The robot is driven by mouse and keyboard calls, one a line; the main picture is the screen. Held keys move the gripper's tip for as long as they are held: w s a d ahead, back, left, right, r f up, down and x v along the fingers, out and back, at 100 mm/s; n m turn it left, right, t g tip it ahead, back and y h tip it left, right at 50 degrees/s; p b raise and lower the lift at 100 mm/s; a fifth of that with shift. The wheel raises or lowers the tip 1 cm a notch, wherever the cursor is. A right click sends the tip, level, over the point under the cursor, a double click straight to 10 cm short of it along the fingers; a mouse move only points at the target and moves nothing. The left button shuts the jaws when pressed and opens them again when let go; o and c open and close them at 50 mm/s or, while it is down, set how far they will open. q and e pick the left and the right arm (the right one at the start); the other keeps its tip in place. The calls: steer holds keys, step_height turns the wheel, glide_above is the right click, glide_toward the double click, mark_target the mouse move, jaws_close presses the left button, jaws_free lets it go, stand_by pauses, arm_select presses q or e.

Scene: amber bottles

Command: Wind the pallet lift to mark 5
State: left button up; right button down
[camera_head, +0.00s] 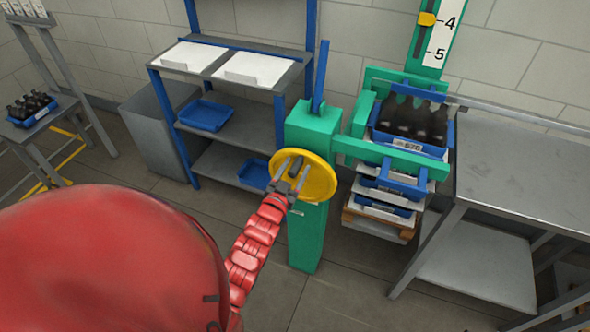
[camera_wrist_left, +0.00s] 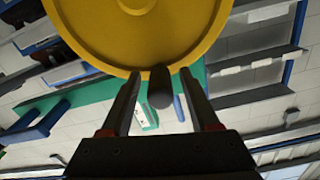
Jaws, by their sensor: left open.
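The yellow handwheel (camera_head: 318,178) is on the front of the green lift post (camera_head: 308,230). My left gripper (camera_head: 290,166) is at the wheel's face, its fingers open. In the left wrist view the wheel (camera_wrist_left: 90,35) fills the top, and its dark handle (camera_wrist_left: 160,88) lies between the two open fingers (camera_wrist_left: 158,76), with gaps at both sides. The yellow pointer (camera_head: 427,19) on the upright scale (camera_head: 436,45) is beside mark 4, above mark 5. The lift's green frame (camera_head: 400,160) surrounds a blue crate (camera_head: 438,151) of dark bottles. My right gripper is out of view.
Blue crates (camera_head: 392,188) and a wooden pallet (camera_head: 375,227) are stacked under the bottle crate. A grey table (camera_head: 520,180) stands close on the right. A blue-framed shelf (camera_head: 230,120) is behind left. A bottle crate (camera_head: 40,114) sits far left. Floor before the post is clear.

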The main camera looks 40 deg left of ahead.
arm_select(q)
jaws_close()
stand_by(1.3)
